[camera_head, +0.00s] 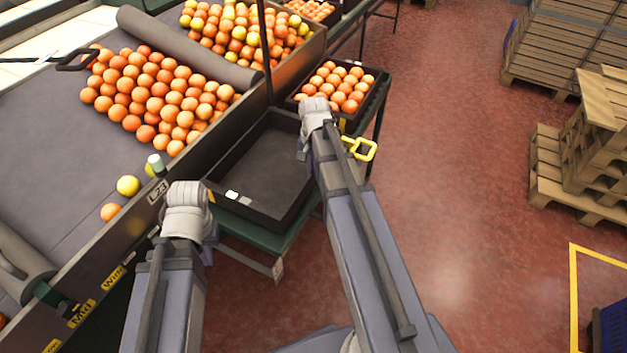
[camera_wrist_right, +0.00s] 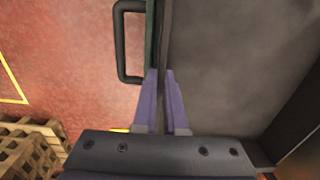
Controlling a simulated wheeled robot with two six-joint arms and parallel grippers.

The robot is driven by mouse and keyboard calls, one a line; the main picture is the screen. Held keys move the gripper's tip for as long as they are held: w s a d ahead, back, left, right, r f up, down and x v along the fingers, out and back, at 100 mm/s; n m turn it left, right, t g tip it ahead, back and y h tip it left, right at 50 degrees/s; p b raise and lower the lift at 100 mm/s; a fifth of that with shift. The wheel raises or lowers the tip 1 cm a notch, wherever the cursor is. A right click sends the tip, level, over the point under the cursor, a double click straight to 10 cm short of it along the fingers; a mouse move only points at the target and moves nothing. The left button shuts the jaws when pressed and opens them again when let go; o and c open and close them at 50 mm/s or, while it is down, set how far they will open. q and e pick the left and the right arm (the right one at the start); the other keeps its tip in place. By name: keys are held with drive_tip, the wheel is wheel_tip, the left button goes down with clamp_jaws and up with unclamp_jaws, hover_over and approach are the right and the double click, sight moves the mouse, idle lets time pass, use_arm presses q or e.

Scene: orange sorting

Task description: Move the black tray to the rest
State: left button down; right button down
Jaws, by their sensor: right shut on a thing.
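The empty black tray (camera_head: 262,165) lies on a green stand (camera_head: 255,238) beside the conveyor. My right gripper (camera_head: 303,153) is at the tray's right side. In the right wrist view its two purple fingers (camera_wrist_right: 162,80) straddle the tray's thin wall (camera_wrist_right: 165,35) and are shut on it, with the grey tray floor (camera_wrist_right: 235,60) to the right. My left gripper (camera_head: 205,250) is at the tray's near left corner; its fingertips are mostly hidden behind its wrist. I cannot tell whether it touches the tray.
A second black tray (camera_head: 372,92) full of oranges stands behind the empty one. The sorting conveyor (camera_head: 60,130) with many oranges runs along the left. Wooden pallets (camera_head: 590,150) stand at the right. The red floor (camera_head: 460,170) between is clear.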

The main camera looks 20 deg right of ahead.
sight(314, 185)
drive_tip(key=shift+f+b, duration=1.2)
drive_tip(key=shift+f, duration=0.45)
drive_tip(key=shift+f, duration=0.15)
drive_tip(key=c, duration=1)
unclamp_jaws()
drive_tip(key=shift+r, duration=0.2)
wheel_tip(314, 185, up, 12)
drive_tip(key=p, duration=1.2)
drive_tip(key=shift+r, duration=0.1)
